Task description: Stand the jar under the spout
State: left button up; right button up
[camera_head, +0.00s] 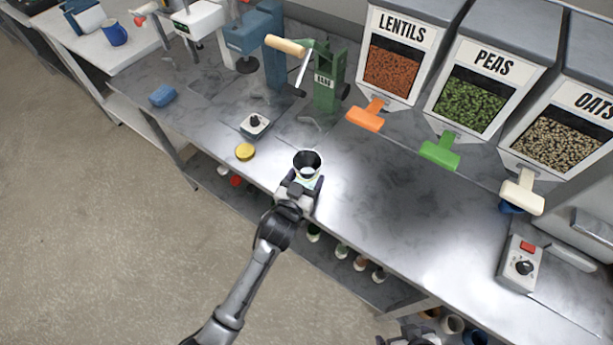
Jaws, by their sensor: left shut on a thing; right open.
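The jar (307,161) is pale with a dark open mouth and stands roughly upright near the front edge of the grey counter. My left gripper (299,186) is shut on the jar from the front; the fingers hide its lower part. I cannot tell whether its base touches the counter. The bins have an orange spout (367,117) under LENTILS, a green spout (440,152) under PEAS and a cream spout (523,192) under OATS, all right of the jar. My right gripper (408,339) is open at the bottom edge, mostly cut off.
A yellow lid (245,152) and a small scale-like box (255,125) lie left of the jar. A green hand-cranked machine (327,85) stands behind it. A blue thing (511,208) is partly hidden below the cream spout. A control box (521,264) stands at right. The counter between is clear.

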pick_arm(q)
jog(key=shift+f, duration=0.1)
jog(key=shift+f, duration=0.1)
jog(key=o, duration=1)
jog(key=shift+f+b, duration=0.15)
jog(key=shift+b, duration=0.45)
jog(key=p+v, duration=0.2)
jog(key=v, duration=1.2)
jog(key=shift+d, duration=0.2)
